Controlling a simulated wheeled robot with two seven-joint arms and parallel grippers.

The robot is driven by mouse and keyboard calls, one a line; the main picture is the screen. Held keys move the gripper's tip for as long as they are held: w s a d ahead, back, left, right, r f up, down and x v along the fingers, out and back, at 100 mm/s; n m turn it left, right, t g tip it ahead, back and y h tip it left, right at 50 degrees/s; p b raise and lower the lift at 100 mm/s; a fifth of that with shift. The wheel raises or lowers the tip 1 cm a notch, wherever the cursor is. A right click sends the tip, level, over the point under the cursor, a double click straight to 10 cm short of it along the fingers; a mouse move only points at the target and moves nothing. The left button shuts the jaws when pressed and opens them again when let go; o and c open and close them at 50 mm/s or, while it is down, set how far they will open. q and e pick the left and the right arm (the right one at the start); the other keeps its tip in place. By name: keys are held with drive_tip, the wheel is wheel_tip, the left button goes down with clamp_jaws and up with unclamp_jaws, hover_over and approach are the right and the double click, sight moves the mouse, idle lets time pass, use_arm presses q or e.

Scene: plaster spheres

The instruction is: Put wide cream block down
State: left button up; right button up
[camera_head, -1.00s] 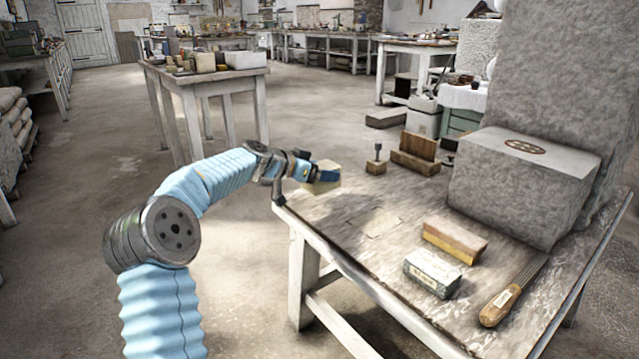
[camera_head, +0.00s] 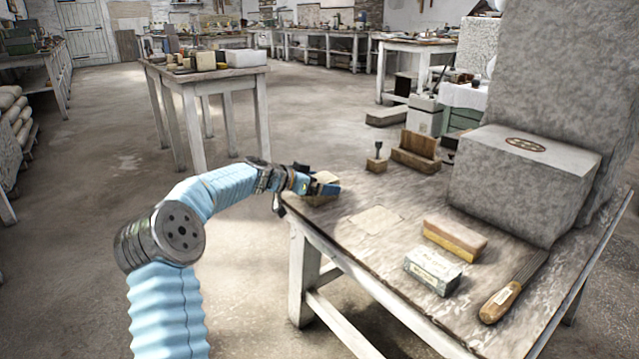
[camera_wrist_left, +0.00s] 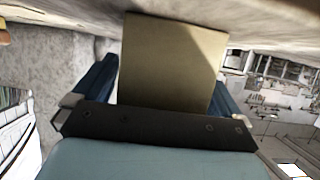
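The wide cream block (camera_head: 317,202) is at the far left corner of the worktable (camera_head: 345,240), partly covered by my gripper. It looks low, at the tabletop; whether its underside touches cannot be told for sure. My left gripper (camera_head: 325,188) reaches in from the left with its blue fingers at the block. In the left wrist view the block (camera_wrist_left: 170,62) fills the space between the two blue fingers (camera_wrist_left: 165,85), one along each side, so the gripper looks shut on it. My right gripper is not in view.
A small dark-handled tool on a wooden base (camera_head: 377,160) and a brown wooden piece (camera_head: 415,152) stand behind. A yellow-brown block (camera_head: 455,238), a labelled box (camera_head: 433,270), a wood-handled rasp (camera_head: 505,298) and a large stone block (camera_head: 520,185) lie rightward. A pale flat patch (camera_head: 375,221) lies on clear tabletop.

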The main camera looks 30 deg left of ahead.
use_arm(q)
drive_tip(key=b+v, duration=0.2)
drive_tip(key=v, duration=1)
